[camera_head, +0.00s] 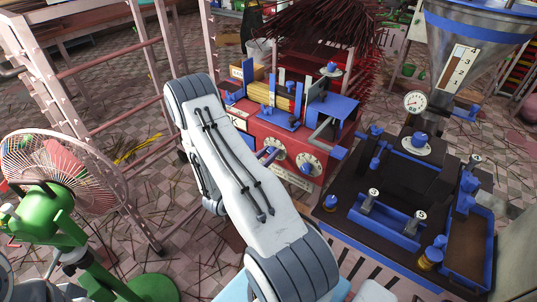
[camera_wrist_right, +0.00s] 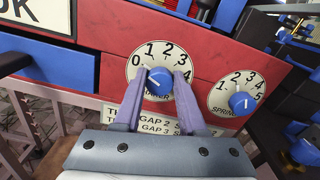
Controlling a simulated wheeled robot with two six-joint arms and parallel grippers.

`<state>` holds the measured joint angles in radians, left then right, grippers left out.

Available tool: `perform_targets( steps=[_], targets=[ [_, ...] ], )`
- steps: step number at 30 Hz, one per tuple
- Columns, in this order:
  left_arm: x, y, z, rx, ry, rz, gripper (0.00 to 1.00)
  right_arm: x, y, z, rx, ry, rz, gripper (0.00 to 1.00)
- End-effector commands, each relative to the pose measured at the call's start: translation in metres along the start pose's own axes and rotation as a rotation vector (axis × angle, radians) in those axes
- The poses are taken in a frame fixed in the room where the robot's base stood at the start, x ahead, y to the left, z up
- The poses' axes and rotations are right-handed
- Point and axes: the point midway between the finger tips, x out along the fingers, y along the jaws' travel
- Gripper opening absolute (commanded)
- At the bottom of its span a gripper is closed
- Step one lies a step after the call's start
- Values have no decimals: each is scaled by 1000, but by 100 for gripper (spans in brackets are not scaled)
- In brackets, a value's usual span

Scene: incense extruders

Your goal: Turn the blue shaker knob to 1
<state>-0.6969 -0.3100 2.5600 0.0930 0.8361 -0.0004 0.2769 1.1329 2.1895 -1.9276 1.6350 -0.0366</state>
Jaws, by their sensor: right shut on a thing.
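The blue shaker knob (camera_wrist_right: 160,81) sits at the centre of a white dial (camera_wrist_right: 139,68) on the red machine front in the right wrist view. The dial reads 0, 1, 2 and on around its upper edge; its lower label is partly covered. My right gripper (camera_wrist_right: 161,76) is shut on the knob, with a finger on each side. A pale mark shows on the knob's left side, but which number it points to is hard to tell. In the head view the dial (camera_head: 276,149) is beside my right gripper (camera_head: 268,153). My left gripper is not in view.
A second white dial (camera_wrist_right: 219,94) with a blue knob (camera_wrist_right: 242,103) is close on the right. A blue drawer-like part (camera_wrist_right: 58,66) juts out at left. A dark machine with blue trays (camera_head: 400,228) stands right; a fan (camera_head: 62,165) stands left.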

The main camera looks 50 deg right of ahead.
Motion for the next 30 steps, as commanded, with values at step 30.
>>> perform_targets(
  steps=[30],
  targets=[
    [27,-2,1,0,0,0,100,0,-2,-2,518,2,0,0]
  ],
)
